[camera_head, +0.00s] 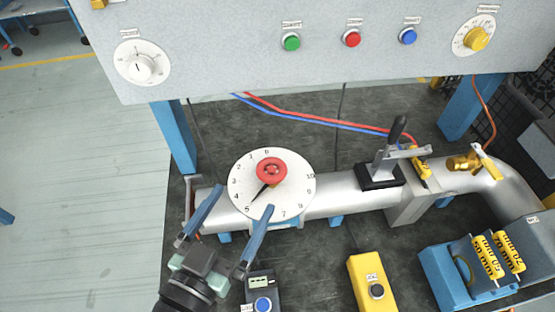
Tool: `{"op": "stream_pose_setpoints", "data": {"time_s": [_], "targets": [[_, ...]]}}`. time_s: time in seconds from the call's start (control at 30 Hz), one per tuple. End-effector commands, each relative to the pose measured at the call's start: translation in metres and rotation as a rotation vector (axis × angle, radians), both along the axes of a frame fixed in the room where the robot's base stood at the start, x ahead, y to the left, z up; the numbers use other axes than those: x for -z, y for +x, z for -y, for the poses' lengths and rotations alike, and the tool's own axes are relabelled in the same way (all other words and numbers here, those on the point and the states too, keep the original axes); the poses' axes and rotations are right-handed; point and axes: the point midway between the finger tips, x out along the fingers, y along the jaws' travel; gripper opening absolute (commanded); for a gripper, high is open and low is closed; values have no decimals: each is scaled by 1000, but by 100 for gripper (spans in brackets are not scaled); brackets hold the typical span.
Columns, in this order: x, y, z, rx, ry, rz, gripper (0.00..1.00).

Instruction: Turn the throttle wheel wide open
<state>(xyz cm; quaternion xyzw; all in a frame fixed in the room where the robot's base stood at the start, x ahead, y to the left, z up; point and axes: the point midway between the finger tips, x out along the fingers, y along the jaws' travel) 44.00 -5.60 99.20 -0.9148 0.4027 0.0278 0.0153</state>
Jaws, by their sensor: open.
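The throttle wheel is a red round handwheel (271,170) at the centre of a white numbered dial (240,187) on the silver pipe (335,193). A black pointer (262,191) reaches down-left from the wheel toward the 5 on the dial. My gripper (242,198) is open and empty. Its two blue fingers spread below and to the left of the wheel, one tip near the dial's left edge, the other over the dial's lower part in the picture. The fingers are apart from the red wheel. Whether a fingertip touches the dial cannot be told.
A lever clamp (388,160) stands on the pipe to the right, with a brass valve (463,163) beyond. A yellow button box (371,282) and a small meter (262,290) sit in front. The grey panel (240,50) with knobs and buttons overhangs behind.

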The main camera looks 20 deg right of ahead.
Motion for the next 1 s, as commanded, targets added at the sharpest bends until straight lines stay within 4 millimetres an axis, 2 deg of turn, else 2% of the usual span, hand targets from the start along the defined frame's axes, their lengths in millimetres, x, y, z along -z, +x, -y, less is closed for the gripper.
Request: {"op": "stream_pose_setpoints", "data": {"time_s": [0.03, 0.1, 0.23, 0.7, 1.0], "targets": [[7, -8, 3, 16, -26, 9, 99], [9, -14, 6, 33, -46, 25, 99], [7, -11, 14, 43, -58, 37, 99], [5, 47, 83, 43, -54, 36, 99], [7, 66, 104, 41, -54, 36, 99]]}}
